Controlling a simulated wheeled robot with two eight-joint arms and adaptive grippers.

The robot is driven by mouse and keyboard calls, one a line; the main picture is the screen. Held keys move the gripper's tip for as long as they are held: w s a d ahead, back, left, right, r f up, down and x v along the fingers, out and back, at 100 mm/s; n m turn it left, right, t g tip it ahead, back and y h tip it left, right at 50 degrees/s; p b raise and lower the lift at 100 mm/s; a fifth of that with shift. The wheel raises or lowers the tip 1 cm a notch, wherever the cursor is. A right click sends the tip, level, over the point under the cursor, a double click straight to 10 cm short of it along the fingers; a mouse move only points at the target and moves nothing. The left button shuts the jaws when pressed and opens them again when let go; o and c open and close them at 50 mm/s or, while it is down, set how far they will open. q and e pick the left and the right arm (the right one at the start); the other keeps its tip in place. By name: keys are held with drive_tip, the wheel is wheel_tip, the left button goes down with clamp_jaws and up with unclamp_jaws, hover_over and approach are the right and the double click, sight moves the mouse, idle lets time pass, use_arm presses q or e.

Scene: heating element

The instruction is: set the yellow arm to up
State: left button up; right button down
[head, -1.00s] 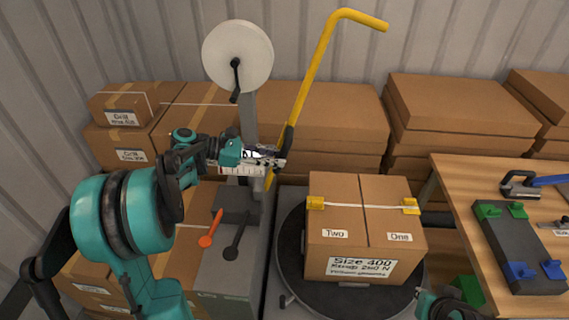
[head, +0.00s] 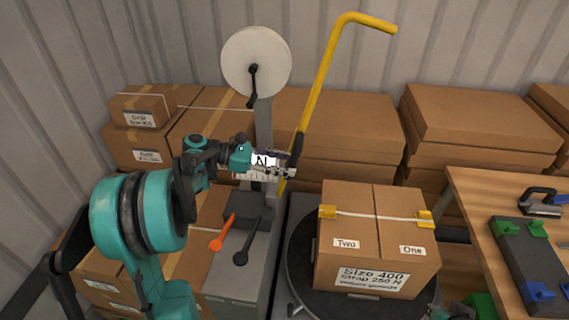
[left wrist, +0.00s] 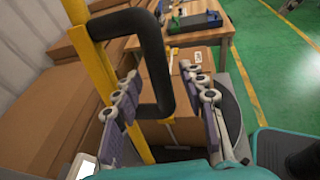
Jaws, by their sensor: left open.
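The yellow arm (head: 325,75) is a tall bar with a bent top, rising with a slight tilt to the right behind the turntable. A black handle (head: 297,146) sits on its lower part. In the left wrist view the yellow bar (left wrist: 97,75) stands at left, and the black looped handle (left wrist: 158,50) reaches between my fingers. My left gripper (head: 288,168) is at the handle's lower end; its open fingers (left wrist: 160,85) lie either side of the handle. Whether they touch it I cannot tell. Of my right gripper only a bit (head: 452,312) shows at the bottom edge.
A labelled carton (head: 375,255) with a white strap stands on a round black turntable (head: 300,270). A white reel (head: 256,62) stands left of the yellow arm. Orange (head: 222,233) and black (head: 240,245) levers are below it. Boxes line the wall; a wooden table (head: 480,205) is at right.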

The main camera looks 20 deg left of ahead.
use_arm(q)
drive_tip(key=v, duration=1.2)
drive_tip(key=shift+f, duration=0.1)
drive_tip(key=s+d+f+m+g+y, duration=0.1)
drive_tip(key=s+d+f+m+y, duration=0.15)
drive_tip(key=d, duration=0.35)
drive_tip(key=s+d+f+m+g+y, duration=0.1)
drive_tip(key=d+m+y, duration=0.15)
drive_tip(key=d, duration=0.25)
drive_tip(key=s+d+f+m+y, duration=0.1)
drive_tip(key=s+d+f+m, duration=0.15)
drive_tip(key=d, duration=0.35)
drive_tip(key=s+d+f+m+t+y, duration=0.1)
drive_tip(key=s+f+m+y, duration=0.2)
drive_tip(key=s+m, duration=0.2)
drive_tip(key=s+d+f+m+t+y, duration=0.1)
drive_tip(key=s+f+m+y, duration=0.2)
drive_tip(key=m, duration=0.7)
drive_tip(key=shift+s+d+y, duration=0.15)
drive_tip(key=shift+s+y, duration=0.45)
drive_tip(key=shift+s, duration=0.3)
drive_tip(key=shift+m, duration=0.25)
